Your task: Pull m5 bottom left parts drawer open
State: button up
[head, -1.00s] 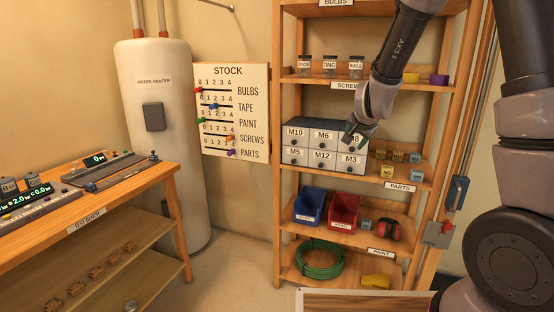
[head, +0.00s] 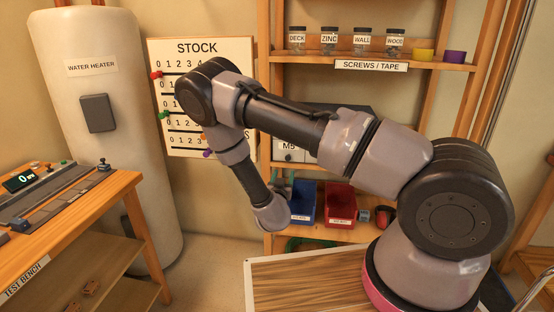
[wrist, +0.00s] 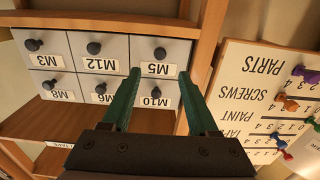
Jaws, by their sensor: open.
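The m5 bottom left parts drawer (wrist: 148,43) is a pale grey front with a dark round knob. The wrist view shows it upside down, at the right end of its row, and it looks shut. Its M5 label also shows in the head view (head: 289,146), where my arm hides most of the cabinet. My gripper (wrist: 160,74) is open and empty. Its two green fingers point towards the M5 knob (wrist: 160,54), one to each side in the picture, and the knob looks clear of them. In the head view my gripper (head: 282,182) is below the M5 drawer front.
Neighbouring drawers M12 (wrist: 93,47) and M10 (wrist: 156,93) look shut. A wooden shelf post (wrist: 209,35) stands close beside the M5 drawer. The stock board (wrist: 250,75) is beyond it. Blue (head: 304,203) and red bins (head: 340,203) sit on the shelf below.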

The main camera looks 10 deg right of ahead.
aim_at(288, 160)
jog(key=x, duration=1)
jog(key=shift+w+d, duration=0.1)
jog(key=shift+w, duration=0.25)
grip_shut()
dwell(0.9)
